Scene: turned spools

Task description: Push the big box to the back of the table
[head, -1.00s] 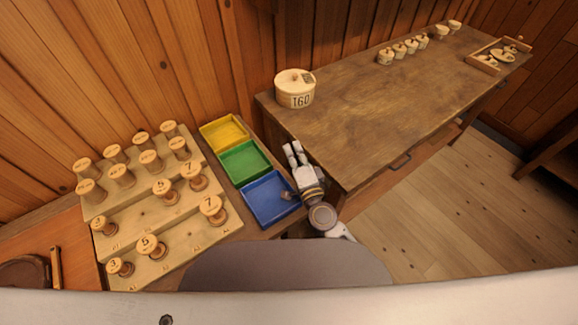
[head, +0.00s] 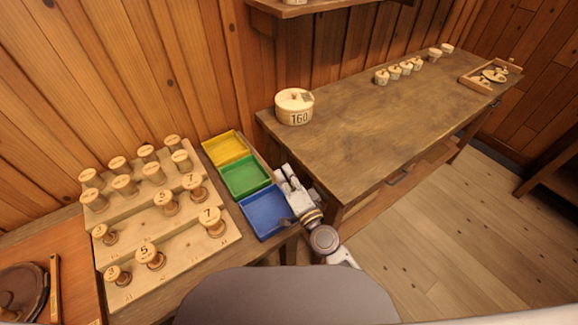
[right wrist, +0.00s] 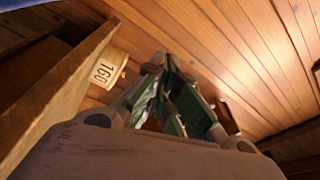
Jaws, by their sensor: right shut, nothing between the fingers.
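The big box (head: 294,108) is a pale round lidded box marked 160. It stands upright at the left end of the brown wooden table (head: 370,125), near the wall. It also shows in the right wrist view (right wrist: 108,66), to the left of the fingers and beyond the table edge. My right gripper (head: 283,171) is shut and empty. It is beside the left end of the table, by the blue and green trays, nearer to me than the box and apart from it. Its fingers show in the right wrist view (right wrist: 173,85). My left gripper is not in view.
Yellow (head: 224,149), green (head: 245,176) and blue (head: 267,212) trays lie left of the gripper. A stepped board (head: 190,240) holds several spools. Several small pots (head: 406,67) and a wooden tray (head: 472,82) stand farther right. The middle of the table is clear.

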